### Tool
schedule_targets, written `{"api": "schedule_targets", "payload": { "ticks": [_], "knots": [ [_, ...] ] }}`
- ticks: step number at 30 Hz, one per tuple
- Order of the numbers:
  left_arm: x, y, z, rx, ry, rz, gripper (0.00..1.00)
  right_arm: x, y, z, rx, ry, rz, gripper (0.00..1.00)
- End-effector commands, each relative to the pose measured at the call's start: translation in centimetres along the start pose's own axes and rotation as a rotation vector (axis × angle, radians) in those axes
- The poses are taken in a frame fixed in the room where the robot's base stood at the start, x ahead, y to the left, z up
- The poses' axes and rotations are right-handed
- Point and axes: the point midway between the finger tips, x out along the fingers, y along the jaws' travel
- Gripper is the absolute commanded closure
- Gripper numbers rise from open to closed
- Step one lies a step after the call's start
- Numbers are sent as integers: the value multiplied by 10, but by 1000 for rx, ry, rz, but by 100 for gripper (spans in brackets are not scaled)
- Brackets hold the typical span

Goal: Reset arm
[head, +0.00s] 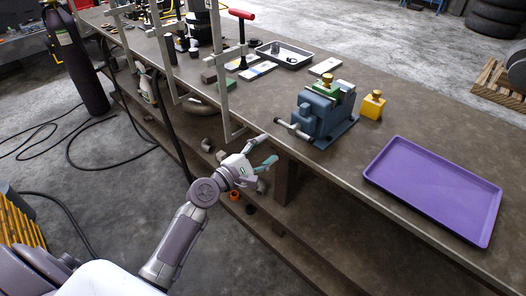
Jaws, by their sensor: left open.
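My left gripper (264,152) is open and empty, in the middle of the head view. It is in front of the workbench's near edge, with the lower shelf behind it in the picture. My left arm comes in from the lower left. My right gripper is not in view. A blue vise (322,113) stands on the bench to the right of the gripper, apart from it. A green part and a brass-coloured piece show at the top of the vise.
A purple tray (432,187) lies empty on the bench at right. A yellow block (373,105) stands beside the vise. A dark tray (285,54), a red-handled tool (242,38) and grey clamp bars (222,90) are further back. A black cylinder (75,62) stands at left. Cables cross the floor.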

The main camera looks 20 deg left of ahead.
Motion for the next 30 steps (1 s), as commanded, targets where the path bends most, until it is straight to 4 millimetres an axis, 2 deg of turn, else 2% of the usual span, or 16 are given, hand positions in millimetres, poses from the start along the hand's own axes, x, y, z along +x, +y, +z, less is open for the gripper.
{"api": "schedule_targets", "payload": {
  "ticks": [5, 17, 20, 23, 25, 29, 30],
  "knots": [
    [-9, 0, 0, 0, -1, -1, 42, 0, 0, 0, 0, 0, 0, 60],
    [-9, 0, 0, 0, -1, 0, 42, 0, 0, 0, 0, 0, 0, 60],
    [-9, -7, -5, 13, 12, -12, 42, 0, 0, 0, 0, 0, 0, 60],
    [-10, -34, -25, 72, 62, -59, 42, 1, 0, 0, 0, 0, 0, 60],
    [-15, -67, -48, 148, 115, -123, 42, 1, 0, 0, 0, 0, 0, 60],
    [-36, -148, -99, 349, 215, -298, 42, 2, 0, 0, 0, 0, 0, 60],
    [-47, -175, -113, 416, 235, -361, 42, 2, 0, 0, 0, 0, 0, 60]
  ]
}}
